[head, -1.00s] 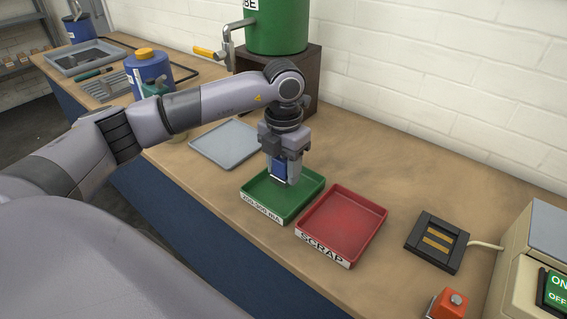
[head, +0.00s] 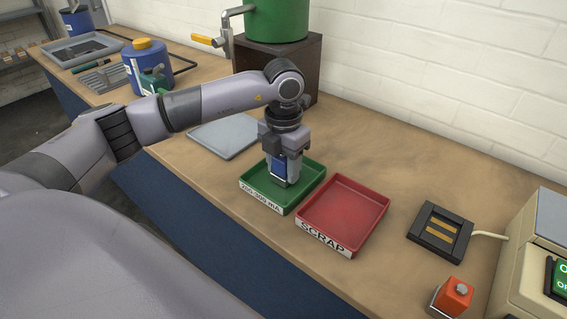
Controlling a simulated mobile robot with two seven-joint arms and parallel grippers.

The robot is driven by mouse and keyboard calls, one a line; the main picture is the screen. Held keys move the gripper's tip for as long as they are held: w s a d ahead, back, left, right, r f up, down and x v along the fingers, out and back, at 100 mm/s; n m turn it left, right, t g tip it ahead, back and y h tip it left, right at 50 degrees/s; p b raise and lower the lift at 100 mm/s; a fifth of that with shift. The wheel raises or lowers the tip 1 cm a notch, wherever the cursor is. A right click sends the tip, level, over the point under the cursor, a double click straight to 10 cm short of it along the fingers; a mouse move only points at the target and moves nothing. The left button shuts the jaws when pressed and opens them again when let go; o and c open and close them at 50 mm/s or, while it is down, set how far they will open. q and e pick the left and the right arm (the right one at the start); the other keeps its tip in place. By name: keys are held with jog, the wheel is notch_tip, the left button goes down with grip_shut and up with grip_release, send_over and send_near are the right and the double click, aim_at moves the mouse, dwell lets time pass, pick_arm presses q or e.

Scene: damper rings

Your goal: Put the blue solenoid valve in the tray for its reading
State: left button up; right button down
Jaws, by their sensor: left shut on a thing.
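The blue solenoid valve (head: 279,168) is between the jaws of my left gripper (head: 286,184), which points straight down and is shut on it. The fingers partly hide the valve. Gripper and valve are over the middle of the green tray (head: 257,187), low inside its rim. I cannot tell whether the valve touches the tray floor. The green tray has a white label that seems to read 200-300 mA. My right gripper is not in view.
A red tray (head: 345,208) labelled SCRAP stands empty just right of the green one. A grey flat tray (head: 224,138) lies behind left. A black fixture (head: 440,232), an orange button (head: 455,295) and a beige machine (head: 515,255) are at right.

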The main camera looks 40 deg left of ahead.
pick_arm(q)
jog(key=shift+f, duration=0.25)
dwell(0.4)
jog(key=o, duration=1.4)
jog(key=shift+r+b, duration=0.35)
jog(key=shift+r, duration=3.25)
grip_shut()
